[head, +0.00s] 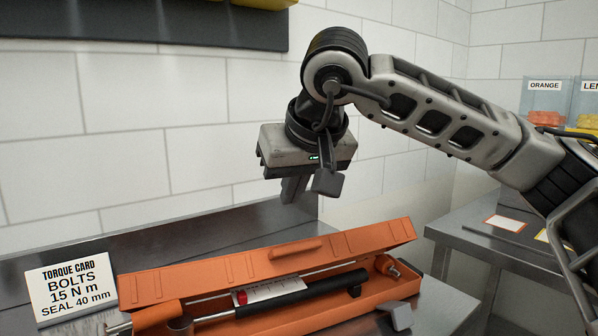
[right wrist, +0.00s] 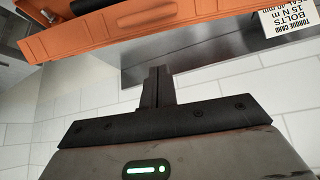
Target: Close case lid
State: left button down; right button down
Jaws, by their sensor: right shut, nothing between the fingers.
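The orange case stands open on the metal bench in the head view. Its lid (head: 215,267) is raised along the back edge, inner side partly hidden, and the base (head: 345,303) lies in front. A black-handled torque wrench (head: 305,293) lies in the base. My right gripper (head: 292,190) is shut and empty, hanging above the lid and apart from it. In the right wrist view the closed fingers (right wrist: 157,75) point toward the orange lid (right wrist: 120,30), with a gap between. My left gripper does not show.
A torque card (head: 70,290) stands left of the case. A small grey block (head: 398,315) is at the case's right front. A tiled wall is behind. A second metal table (head: 470,235) stands at right, with labelled bins (head: 545,100) above.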

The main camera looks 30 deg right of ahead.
aim_at(293, 246)
jog(key=x, duration=0.3)
jog(key=shift+w+f, duration=0.1)
jog(key=shift+f, duration=0.2)
jog(key=shift+s+f, duration=0.85)
jog(key=shift+s, duration=0.1)
jog(key=shift+s+f, duration=0.35)
jog(key=shift+f, duration=0.05)
jog(key=shift+a, duration=0.1)
